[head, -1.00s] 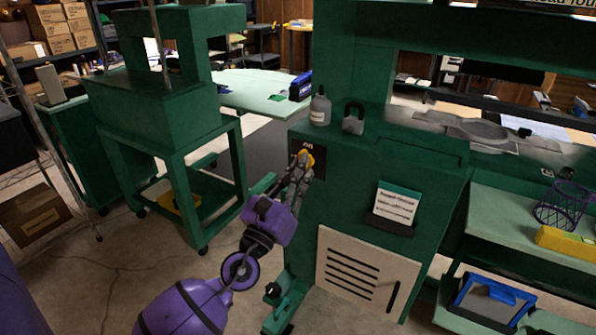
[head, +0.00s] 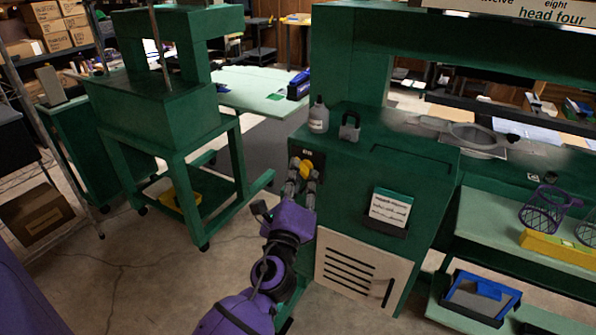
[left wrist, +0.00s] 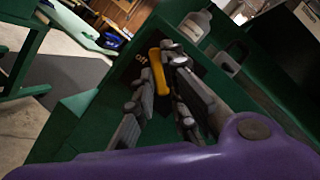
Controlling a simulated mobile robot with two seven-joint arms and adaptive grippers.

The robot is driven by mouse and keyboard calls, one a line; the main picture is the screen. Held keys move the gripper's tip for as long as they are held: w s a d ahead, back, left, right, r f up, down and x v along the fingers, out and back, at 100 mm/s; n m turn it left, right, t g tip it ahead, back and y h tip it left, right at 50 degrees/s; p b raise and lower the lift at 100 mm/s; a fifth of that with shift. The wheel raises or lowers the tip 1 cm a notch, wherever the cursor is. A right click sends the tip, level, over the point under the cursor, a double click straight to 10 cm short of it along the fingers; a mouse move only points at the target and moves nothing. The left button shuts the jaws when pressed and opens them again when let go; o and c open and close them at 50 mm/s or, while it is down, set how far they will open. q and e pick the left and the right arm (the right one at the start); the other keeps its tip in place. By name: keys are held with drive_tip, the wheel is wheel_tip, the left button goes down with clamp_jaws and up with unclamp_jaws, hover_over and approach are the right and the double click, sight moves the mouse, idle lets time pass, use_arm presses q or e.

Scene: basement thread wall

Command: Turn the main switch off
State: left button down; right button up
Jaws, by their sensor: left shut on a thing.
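The main switch has a yellow handle (head: 306,168) on a black plate (head: 295,153) with short white lettering, on the front of the green machine cabinet. My left gripper (head: 302,178) is at the plate, its fingers shut on the handle. In the left wrist view the yellow handle (left wrist: 158,72) stands between the grey fingers (left wrist: 163,80) and looks tilted from there. The fingers hide part of the handle and plate. I cannot read the handle's exact setting. My right gripper is not in view.
A grey bottle (head: 318,116) and a padlock (head: 350,127) stand on the cabinet top above the switch. A card holder (head: 389,210) and a slotted vent panel (head: 362,272) are to the right. A green machine stand (head: 175,165) is to the left, with open floor between.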

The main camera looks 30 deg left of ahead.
use_arm(q)
drive_tip(key=n+p, duration=0.1)
drive_tip(key=n, duration=0.1)
drive_tip(key=r+n+g+p, duration=0.1)
drive_tip(key=n+p, duration=0.1)
drive_tip(key=shift+g+y, duration=0.3)
drive_tip(key=n+g+p, duration=0.1)
drive_tip(key=n+p, duration=0.2)
drive_tip(key=shift+n, duration=0.3)
drive_tip(key=shift+f+n+g, duration=0.15)
drive_tip(key=shift+n+g, duration=0.15)
drive_tip(key=shift+f+p, duration=0.1)
drive_tip(key=shift+p, duration=0.25)
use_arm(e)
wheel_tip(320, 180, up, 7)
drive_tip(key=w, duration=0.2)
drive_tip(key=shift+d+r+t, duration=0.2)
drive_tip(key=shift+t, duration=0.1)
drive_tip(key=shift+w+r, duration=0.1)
use_arm(q)
drive_tip(key=c, duration=1.8)
unclamp_jaws()
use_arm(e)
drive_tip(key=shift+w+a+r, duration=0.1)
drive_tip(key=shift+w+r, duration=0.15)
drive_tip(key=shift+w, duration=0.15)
